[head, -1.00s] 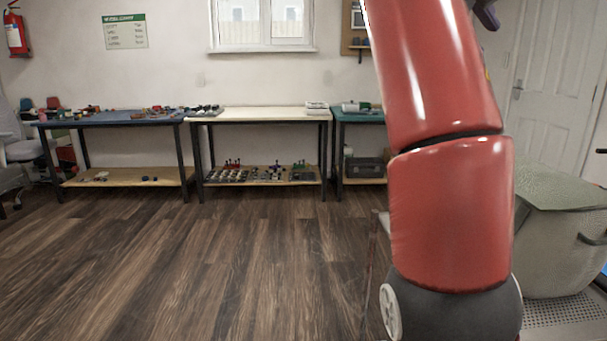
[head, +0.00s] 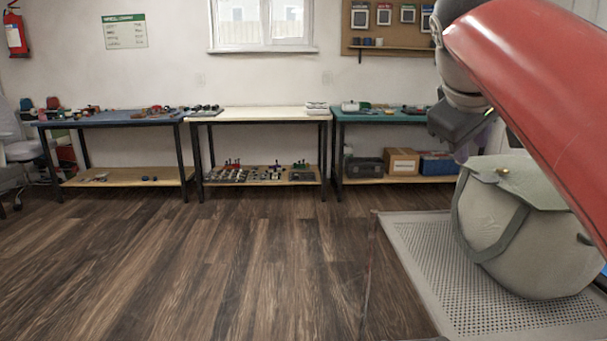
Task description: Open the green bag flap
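The bag (head: 545,255) stands on a perforated grey mat or tray at the right. It looks pale grey-green, with a strap looped down its front left side. Its flap (head: 525,185) lies over the top, with a small brass-coloured stud (head: 503,171) near its far left part; the flap looks closed. My red arm crosses in front of the bag's upper right and hides part of the flap. The dark end of my arm with my gripper (head: 470,135) hangs just beyond and above the flap's far left corner. Its fingers are not clear, and contact with the bag cannot be told.
The perforated tray (head: 412,235) has a raised rim. Beyond it stand a teal-topped bench (head: 385,117) with boxes on its lower shelf, a white-topped bench (head: 262,113) and a blue-topped bench (head: 110,120). The wooden floor (head: 210,260) at centre and left is clear.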

